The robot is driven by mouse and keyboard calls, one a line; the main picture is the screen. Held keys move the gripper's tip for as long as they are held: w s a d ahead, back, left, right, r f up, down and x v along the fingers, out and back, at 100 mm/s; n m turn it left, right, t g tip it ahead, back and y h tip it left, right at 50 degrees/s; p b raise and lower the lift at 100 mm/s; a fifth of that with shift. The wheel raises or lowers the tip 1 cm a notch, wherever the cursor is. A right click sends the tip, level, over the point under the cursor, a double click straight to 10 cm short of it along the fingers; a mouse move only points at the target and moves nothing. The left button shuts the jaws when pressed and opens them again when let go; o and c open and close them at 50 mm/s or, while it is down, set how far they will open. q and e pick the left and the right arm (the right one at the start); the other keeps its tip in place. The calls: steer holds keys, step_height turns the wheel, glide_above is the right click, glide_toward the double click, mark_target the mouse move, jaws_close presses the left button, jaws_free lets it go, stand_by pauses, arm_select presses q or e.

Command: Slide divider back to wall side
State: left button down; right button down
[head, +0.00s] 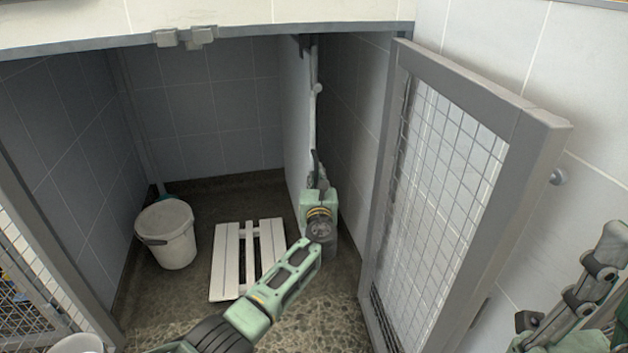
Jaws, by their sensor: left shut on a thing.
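The divider (298,115) is a pale upright panel inside the kennel, seen almost edge-on. It stands near the right-hand tiled wall (352,110), with a narrow gap between them. My left gripper (316,168) is at the divider's front edge and is shut on it. The exact contact is small and partly hidden by the gripper's own body.
A white slatted board (228,262) lies on the floor left of my left arm. A lidded white bucket (168,235) stands farther left. An open mesh door (440,190) stands close on the right. A header beam (260,36) crosses above.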

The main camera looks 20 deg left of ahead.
arm_select(q)
steer(key=c, duration=1.8)
jaws_free()
steer(key=shift+w+d+r, duration=0.1)
steer(key=shift+w+d, duration=0.05)
steer(key=shift+d, duration=0.25)
steer(key=shift+a, duration=0.1)
steer(key=v, duration=1.2)
steer(key=shift+a, duration=0.1)
